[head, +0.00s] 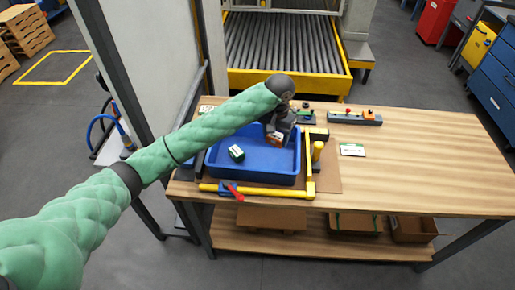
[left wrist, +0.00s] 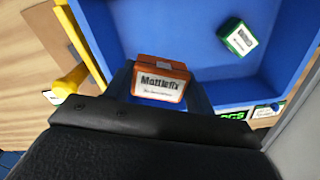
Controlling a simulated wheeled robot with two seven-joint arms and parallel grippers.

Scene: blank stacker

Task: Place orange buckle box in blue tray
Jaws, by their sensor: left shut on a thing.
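The orange buckle box (head: 276,139) shows in the head view at my left gripper, over the right part of the blue tray (head: 262,176). In the left wrist view the orange box (left wrist: 160,80) has a white label reading "Mattlefix" and sits between the fingers. My left gripper (head: 277,132) is shut on it. Whether the box touches the tray floor (left wrist: 185,35) I cannot tell. A green and white box (head: 236,153) lies in the left part of the tray; it also shows in the left wrist view (left wrist: 238,38). My right gripper is not in view.
A yellow frame (head: 270,192) with a red lever (head: 234,192) borders the tray's front and right side. A yellow post (head: 317,151) stands right of the tray. A grey fixture (head: 355,118) lies at the back. The wooden table's (head: 420,160) right side is clear.

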